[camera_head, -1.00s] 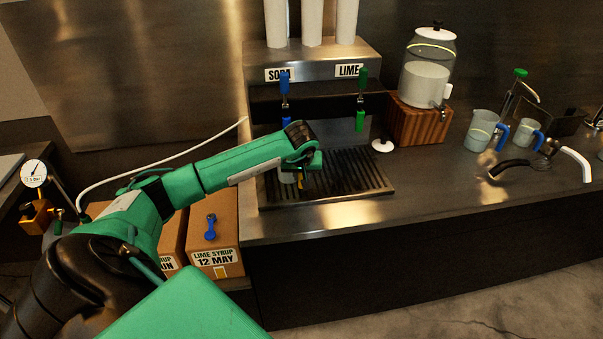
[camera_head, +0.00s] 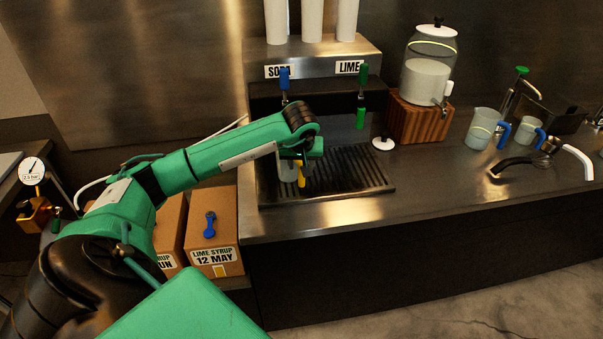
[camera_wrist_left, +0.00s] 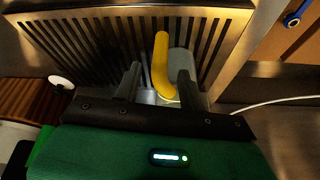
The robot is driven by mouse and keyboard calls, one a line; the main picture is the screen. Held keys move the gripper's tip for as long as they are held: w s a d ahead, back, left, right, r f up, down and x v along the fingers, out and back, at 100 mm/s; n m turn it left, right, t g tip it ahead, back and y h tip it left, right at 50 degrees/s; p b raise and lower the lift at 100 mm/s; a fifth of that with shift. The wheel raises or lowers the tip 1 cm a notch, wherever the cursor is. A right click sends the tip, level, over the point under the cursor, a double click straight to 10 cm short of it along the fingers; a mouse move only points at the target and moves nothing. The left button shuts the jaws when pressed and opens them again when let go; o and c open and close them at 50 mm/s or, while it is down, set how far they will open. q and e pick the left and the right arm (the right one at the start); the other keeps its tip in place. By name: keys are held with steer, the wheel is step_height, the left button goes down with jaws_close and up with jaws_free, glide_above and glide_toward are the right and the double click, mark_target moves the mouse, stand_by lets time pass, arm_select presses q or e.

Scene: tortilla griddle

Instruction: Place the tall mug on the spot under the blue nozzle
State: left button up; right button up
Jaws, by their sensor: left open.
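The tall mug (camera_head: 287,171) is grey with a yellow handle (camera_head: 301,175). It stands on the slotted drip tray (camera_head: 345,160), at the tray's left part below the blue soda tap (camera_head: 285,77). The blue nozzle itself is hidden behind my arm. My left gripper (camera_head: 300,157) is open just above the mug and covers its upper part. In the left wrist view, the yellow handle (camera_wrist_left: 161,65) shows between and beyond the open fingers of the gripper (camera_wrist_left: 158,82), with the mug (camera_wrist_left: 181,64) behind it. My right gripper is out of view.
The green lime tap (camera_head: 361,90) hangs to the right over the tray. A white lid (camera_head: 383,144) lies just right of the tray. A drink dispenser on a wooden block (camera_head: 420,120) and other mugs stand further right. Syrup boxes (camera_head: 213,235) sit left of the counter.

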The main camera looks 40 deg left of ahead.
arm_select(q)
steer(key=b+v, duration=0.1)
steer(key=v, duration=0.5)
steer(key=shift+r, duration=0.3)
steer(key=shift+s+d, duration=0.1)
